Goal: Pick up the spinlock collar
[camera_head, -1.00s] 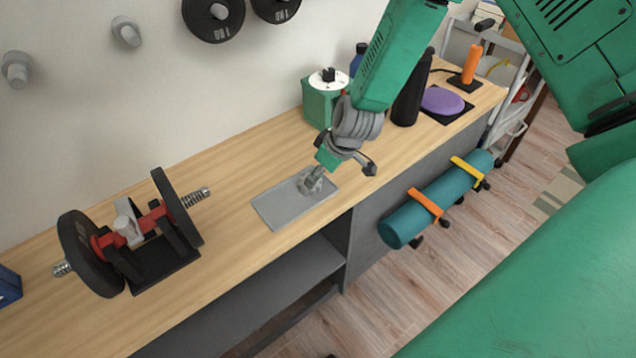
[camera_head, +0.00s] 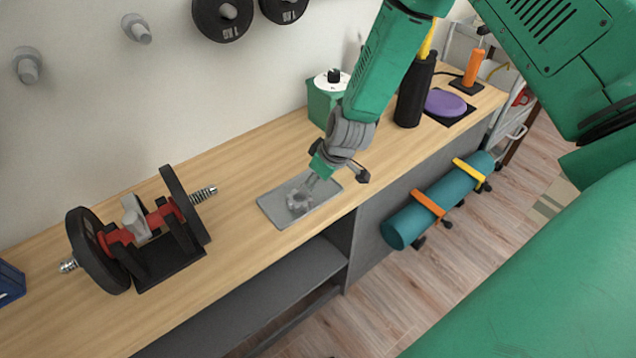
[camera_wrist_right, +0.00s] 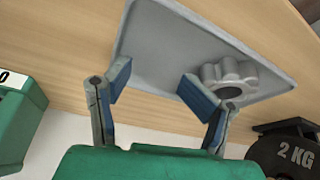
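The spinlock collar (camera_head: 300,200) is a small grey lobed ring lying on a grey rectangular tray (camera_head: 275,210) on the wooden worktop. In the right wrist view the collar (camera_wrist_right: 230,78) sits near the tray's lower right corner. My right gripper (camera_head: 312,182) reaches down just above the collar in the head view. In the right wrist view the right gripper (camera_wrist_right: 155,82) has its fingers apart with nothing between them. The collar shows beside and partly behind the right-hand finger, outside the gap. I cannot tell whether they touch. My left gripper is not in view.
A dumbbell on a black cradle (camera_head: 165,265) stands left of the tray. A green box (camera_head: 322,103), a black bottle (camera_head: 413,95) and a purple disc (camera_head: 445,103) stand to the right. Bare worktop lies between dumbbell and tray.

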